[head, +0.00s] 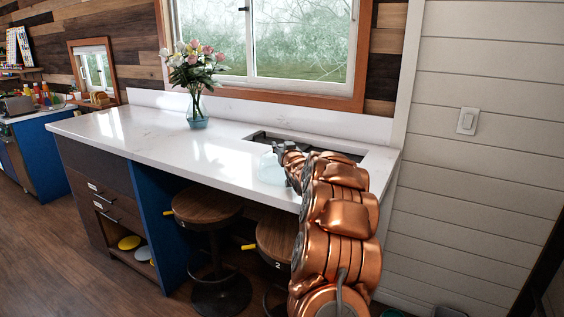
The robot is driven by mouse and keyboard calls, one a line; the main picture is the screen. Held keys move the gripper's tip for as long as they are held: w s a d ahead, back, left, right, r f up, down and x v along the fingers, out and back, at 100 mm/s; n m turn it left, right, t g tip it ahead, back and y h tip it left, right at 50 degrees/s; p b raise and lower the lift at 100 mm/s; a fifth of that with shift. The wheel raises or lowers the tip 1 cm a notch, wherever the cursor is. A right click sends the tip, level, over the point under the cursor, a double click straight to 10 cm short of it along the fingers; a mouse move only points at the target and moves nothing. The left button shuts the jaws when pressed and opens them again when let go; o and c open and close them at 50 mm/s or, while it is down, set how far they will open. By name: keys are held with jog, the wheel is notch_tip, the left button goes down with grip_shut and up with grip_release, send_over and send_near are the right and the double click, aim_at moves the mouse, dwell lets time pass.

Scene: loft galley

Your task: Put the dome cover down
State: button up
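A pale, see-through dome cover (269,169) shows near the right front part of the white counter (150,134), just left of my arm. My gripper (280,150) is above and against the dome's upper right side in the picture. The fingertips are small and partly hidden by my copper arm, so I cannot tell whether they are shut on the dome's top. I also cannot tell whether the dome's rim touches the counter. My arm hides part of its right side.
A recessed dark opening (262,137) in the counter lies right behind the dome. A glass vase with flowers (197,112) stands farther back left. The counter's left and middle are clear. Two stools (207,206) stand under the front edge, and a wall (480,190) is at right.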

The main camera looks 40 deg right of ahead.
grip_shut()
dwell(0.4)
